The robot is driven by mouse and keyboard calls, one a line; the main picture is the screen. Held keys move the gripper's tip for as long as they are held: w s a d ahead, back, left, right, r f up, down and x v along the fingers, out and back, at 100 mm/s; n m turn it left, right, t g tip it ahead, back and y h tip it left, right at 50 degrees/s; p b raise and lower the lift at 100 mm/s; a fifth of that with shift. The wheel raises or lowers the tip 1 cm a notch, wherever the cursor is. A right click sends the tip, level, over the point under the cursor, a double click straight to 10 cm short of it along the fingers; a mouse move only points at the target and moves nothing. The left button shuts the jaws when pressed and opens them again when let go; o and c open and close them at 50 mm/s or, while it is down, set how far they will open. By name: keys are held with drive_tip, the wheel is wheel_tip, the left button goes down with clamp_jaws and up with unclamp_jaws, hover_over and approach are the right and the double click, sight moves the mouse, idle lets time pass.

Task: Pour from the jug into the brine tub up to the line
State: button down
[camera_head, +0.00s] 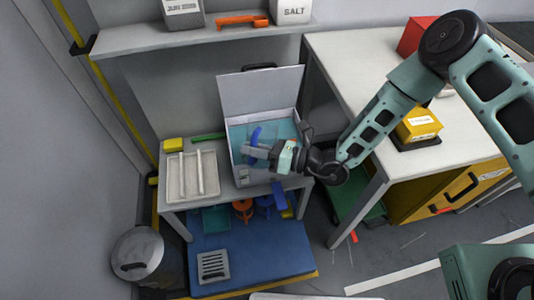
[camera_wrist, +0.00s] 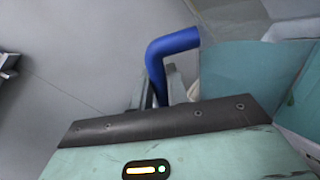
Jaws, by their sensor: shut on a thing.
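My gripper (camera_head: 258,151) is shut on the blue handle of the jug, which shows in the head view (camera_head: 256,133) as a see-through body with a blue handle. In the wrist view the blue handle (camera_wrist: 172,43) rises between the fingers of my gripper (camera_wrist: 158,92). The jug is over a pale box with a raised lid (camera_head: 262,92) and a teal inside, which looks like the brine tub (camera_head: 238,160). The jug's tilt, its level and any line on the tub are too small or hidden to tell.
A white tray (camera_head: 175,192) and a yellow block (camera_head: 173,145) are left of the box. A shelf (camera_head: 190,38) hangs above with a SALT container (camera_head: 289,11) and an orange tool (camera_head: 242,20). A white table (camera_head: 345,50) stands right, with a yellow box (camera_head: 418,124).

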sight(254, 136)
drive_tip(key=shift+r, duration=0.2)
drive_tip(key=shift+w+r+p, duration=0.1)
drive_tip(key=shift+r+p, duration=0.1)
drive_tip(key=shift+p, duration=0.1)
drive_tip(key=shift+m, duration=0.3)
drive_tip(key=shift+w+r+p, duration=0.1)
drive_tip(key=shift+r+p, duration=0.2)
drive_tip(key=shift+p, duration=0.05)
drive_tip(key=shift+w+r+m+p, duration=0.15)
drive_tip(key=shift+r+m+p, duration=0.2)
drive_tip(key=shift+m, duration=0.15)
idle(0.9)
drive_tip(key=shift+w+r+m, duration=0.1)
drive_tip(key=shift+r+m, duration=0.05)
drive_tip(key=shift+m, duration=0.15)
drive_tip(key=shift+p, duration=0.3)
drive_tip(key=shift+w+d+r, duration=0.1)
drive_tip(key=shift+w+r, duration=0.05)
drive_tip(key=shift+r, duration=0.1)
drive_tip(key=shift+m, duration=0.3)
